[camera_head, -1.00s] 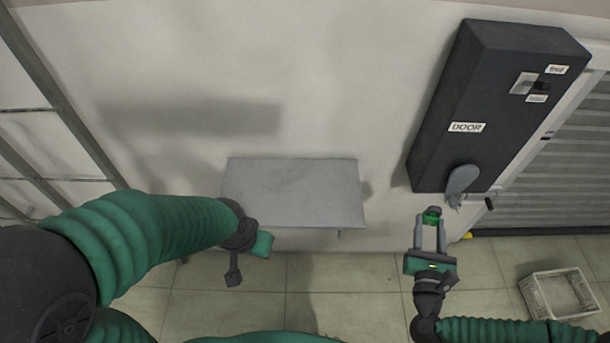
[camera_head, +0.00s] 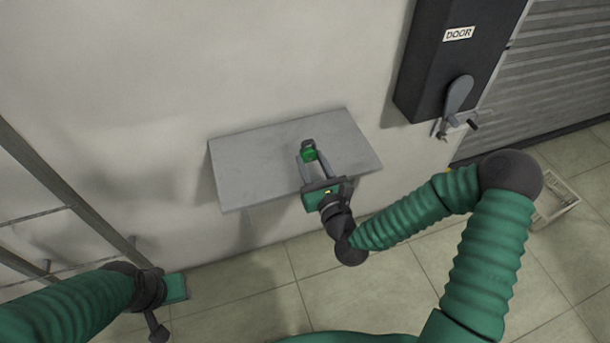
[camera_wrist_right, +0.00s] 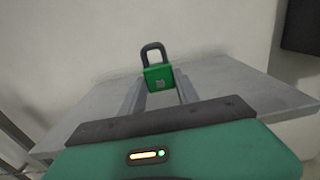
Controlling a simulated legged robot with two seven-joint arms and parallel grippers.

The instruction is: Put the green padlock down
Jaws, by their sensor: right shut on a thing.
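The green padlock (camera_head: 309,155) has a dark shackle and is held between the fingertips of my right gripper (camera_head: 310,160). In the right wrist view the padlock (camera_wrist_right: 158,77) is upright, shackle up, between the two grey fingers. The gripper is over the grey wall shelf (camera_head: 245,165); I cannot tell whether the padlock touches its surface. The shelf also shows in the right wrist view (camera_wrist_right: 230,85). My left gripper (camera_head: 178,288) is low at the left, away from the shelf, and its fingers are not clear.
A dark box labelled DOOR (camera_head: 437,60) with a grey lever (camera_head: 458,95) hangs on the wall at right, beside a slatted shutter (camera_head: 560,80). A pale crate (camera_head: 556,203) stands on the floor, partly behind my right arm. The shelf's left part is bare.

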